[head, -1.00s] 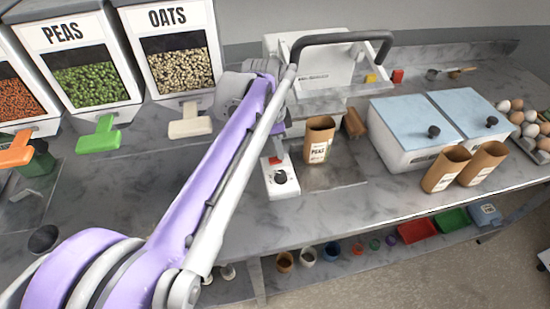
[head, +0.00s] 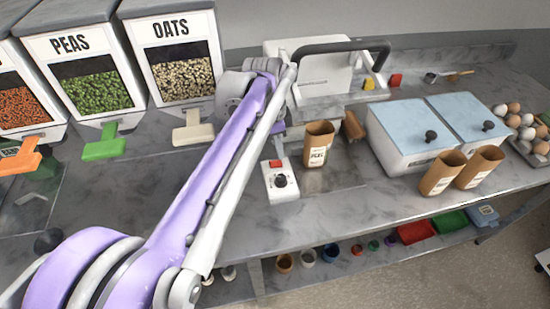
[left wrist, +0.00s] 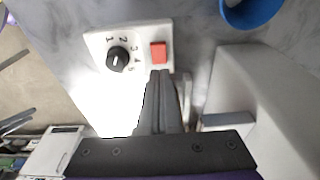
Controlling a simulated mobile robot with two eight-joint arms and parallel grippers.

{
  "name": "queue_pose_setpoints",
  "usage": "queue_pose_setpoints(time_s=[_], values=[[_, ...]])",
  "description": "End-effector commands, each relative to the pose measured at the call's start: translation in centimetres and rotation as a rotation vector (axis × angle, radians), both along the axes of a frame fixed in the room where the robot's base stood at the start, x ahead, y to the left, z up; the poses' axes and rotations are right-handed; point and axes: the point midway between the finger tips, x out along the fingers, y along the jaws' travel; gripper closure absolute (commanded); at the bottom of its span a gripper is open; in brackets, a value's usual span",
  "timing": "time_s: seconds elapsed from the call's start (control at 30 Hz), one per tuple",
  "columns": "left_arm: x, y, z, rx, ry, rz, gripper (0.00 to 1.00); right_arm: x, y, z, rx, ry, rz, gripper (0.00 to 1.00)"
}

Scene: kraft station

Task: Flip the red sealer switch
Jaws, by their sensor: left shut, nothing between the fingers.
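The red sealer switch (head: 276,163) sits on a small white control box (head: 281,188) with a black dial, on the counter's front part. In the left wrist view the red switch (left wrist: 158,52) is just ahead of my left gripper (left wrist: 160,76), whose fingers are shut together and empty. The numbered dial (left wrist: 117,59) is to the left of the switch. In the head view my left gripper (head: 279,149) is just behind the switch, partly hidden by my arm. I cannot tell whether the fingertips touch the switch. My right gripper is not in view.
A brown PEAS bag (head: 318,145) stands right beside the control box. The white sealer machine (head: 325,75) with its dark handle (head: 345,43) is behind. Lidded white bins (head: 410,120) and open brown bags (head: 442,173) are to the right; peas and oats dispensers (head: 180,65) are at left.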

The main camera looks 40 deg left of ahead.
Motion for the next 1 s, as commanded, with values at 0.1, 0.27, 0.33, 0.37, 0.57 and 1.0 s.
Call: queue_pose_setpoints(time_s=[0.1, 0.27, 0.33, 0.37, 0.57, 1.0], values=[[0.0, 0.0, 1.3, 0.000, -0.001, 0.000, 1.00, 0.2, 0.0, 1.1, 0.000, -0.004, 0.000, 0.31], [0.0, 0.0, 2.6, 0.000, -0.001, 0.000, 1.00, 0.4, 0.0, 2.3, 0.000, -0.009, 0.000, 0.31], [0.0, 0.0, 3.1, 0.000, -0.001, 0.000, 1.00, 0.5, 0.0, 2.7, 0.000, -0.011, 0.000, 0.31], [0.0, 0.0, 3.3, 0.000, -0.001, 0.000, 1.00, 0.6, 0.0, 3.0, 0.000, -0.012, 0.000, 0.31], [0.0, 0.0, 4.5, 0.000, 0.000, 0.000, 1.00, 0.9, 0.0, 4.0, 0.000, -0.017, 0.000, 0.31], [0.0, 0.0, 4.4, 0.000, 0.000, 0.000, 1.00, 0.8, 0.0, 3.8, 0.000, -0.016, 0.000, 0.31]])
